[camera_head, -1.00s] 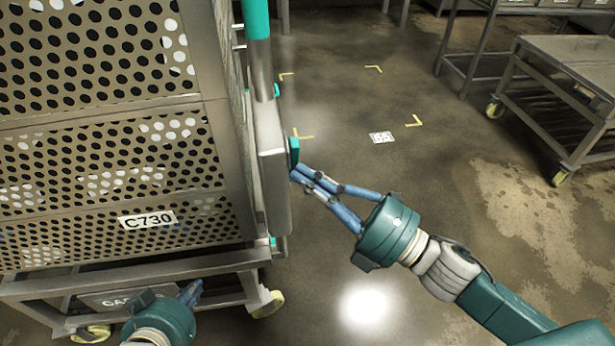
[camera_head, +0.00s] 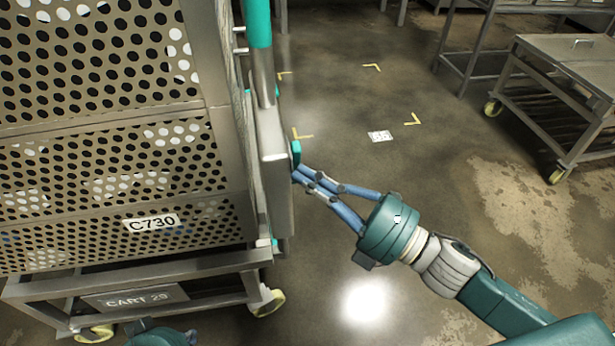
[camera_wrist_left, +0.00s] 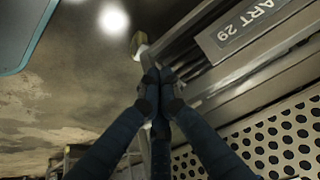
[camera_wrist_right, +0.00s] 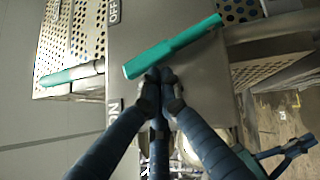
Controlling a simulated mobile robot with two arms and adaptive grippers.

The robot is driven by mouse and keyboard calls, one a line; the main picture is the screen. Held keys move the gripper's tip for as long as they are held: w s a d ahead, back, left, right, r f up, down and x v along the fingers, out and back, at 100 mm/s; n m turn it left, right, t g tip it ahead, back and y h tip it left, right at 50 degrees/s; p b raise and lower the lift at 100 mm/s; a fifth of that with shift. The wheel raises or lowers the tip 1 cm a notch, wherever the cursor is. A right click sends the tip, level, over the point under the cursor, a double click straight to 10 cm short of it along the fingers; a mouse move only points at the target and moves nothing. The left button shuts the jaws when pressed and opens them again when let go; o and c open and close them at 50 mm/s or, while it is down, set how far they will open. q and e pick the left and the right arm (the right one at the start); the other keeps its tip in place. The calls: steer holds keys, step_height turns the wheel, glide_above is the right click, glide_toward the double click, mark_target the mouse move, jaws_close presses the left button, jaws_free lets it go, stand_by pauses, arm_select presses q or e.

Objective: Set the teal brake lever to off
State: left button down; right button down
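The teal brake lever (camera_wrist_right: 172,46) lies slanted across a grey plate (camera_wrist_right: 185,80) in the right wrist view. Its near-left end points between two labels on the plate's left edge: the lower one (camera_wrist_right: 113,113) seems to read ON, and the upper one (camera_wrist_right: 113,11) is cut off. In the head view only a small teal part of the lever (camera_head: 296,152) shows at the plate's edge. My right gripper (camera_wrist_right: 162,76) has its fingertips together just below the lever; I cannot tell whether they touch it. My left gripper (camera_wrist_left: 159,76) is shut and empty, low beside the cart.
The perforated cart (camera_head: 110,220), labelled C730 and CART 29 (camera_head: 135,298), fills the left. A teal-sleeved upright (camera_head: 257,25) rises at its corner. A metal table on casters (camera_head: 570,62) stands at the right.

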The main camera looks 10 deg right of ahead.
arm_select(q)
steer(key=shift+g, duration=0.9)
steer(key=s, duration=0.1)
steer(key=s+a, duration=0.1)
steer(key=s, duration=0.1)
steer(key=s+p, duration=0.1)
steer(key=shift+s+a+f, duration=0.15)
steer(key=shift+a+f, duration=0.05)
steer(key=shift+a, duration=0.1)
arm_select(e)
steer(key=shift+w+r, duration=0.1)
steer(key=shift+r, duration=0.1)
